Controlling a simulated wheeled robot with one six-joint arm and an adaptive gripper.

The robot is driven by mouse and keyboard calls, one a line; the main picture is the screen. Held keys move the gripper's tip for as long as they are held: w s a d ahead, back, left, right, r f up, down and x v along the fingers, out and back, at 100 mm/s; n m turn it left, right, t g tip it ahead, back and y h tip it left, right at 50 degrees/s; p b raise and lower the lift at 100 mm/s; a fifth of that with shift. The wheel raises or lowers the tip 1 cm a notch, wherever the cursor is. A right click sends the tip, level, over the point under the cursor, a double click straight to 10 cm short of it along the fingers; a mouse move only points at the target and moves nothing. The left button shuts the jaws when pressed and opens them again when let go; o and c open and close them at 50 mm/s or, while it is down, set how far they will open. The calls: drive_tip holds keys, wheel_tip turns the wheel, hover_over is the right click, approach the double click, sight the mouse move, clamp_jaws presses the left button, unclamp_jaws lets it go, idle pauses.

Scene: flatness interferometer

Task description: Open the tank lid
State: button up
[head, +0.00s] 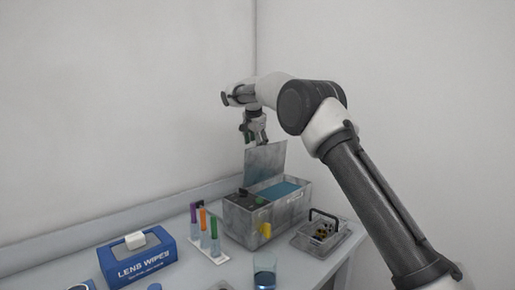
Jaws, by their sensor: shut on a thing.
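The grey tank (264,225) stands on the bench, with blue liquid (283,190) showing in its right part. Its flat grey lid (265,165) is raised and stands nearly upright at the tank's back. My gripper (263,143) is above the tank, pointing down, shut on the lid's upper edge. The fingertips are small in this view, and the exact contact is hard to see.
Right of the tank is a metal tray (340,245) with a black handle. To the left are several coloured-capped tubes (204,225) in a white rack and a blue lens wipes box (140,260). A glass (264,272) of blue liquid stands in front. Walls are close behind.

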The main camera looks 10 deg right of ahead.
drive_tip(key=shift+o, duration=0.2)
drive_tip(key=shift+t+y, duration=0.3)
drive_tip(key=shift+t, duration=0.3)
drive_tip(key=r, duration=0.1)
drive_tip(key=a+r, duration=0.1)
drive_tip(key=r, duration=0.1)
drive_tip(key=a+r, duration=0.1)
drive_tip(key=shift+a+r, duration=0.15)
drive_tip(key=shift+r, duration=0.2)
drive_tip(key=shift+s+a, duration=0.4)
drive_tip(key=shift+s, duration=0.05)
drive_tip(key=c, duration=0.4)
drive_tip(key=v, duration=1.1)
drive_tip(key=shift+r, duration=0.25)
drive_tip(key=shift+c, duration=0.2)
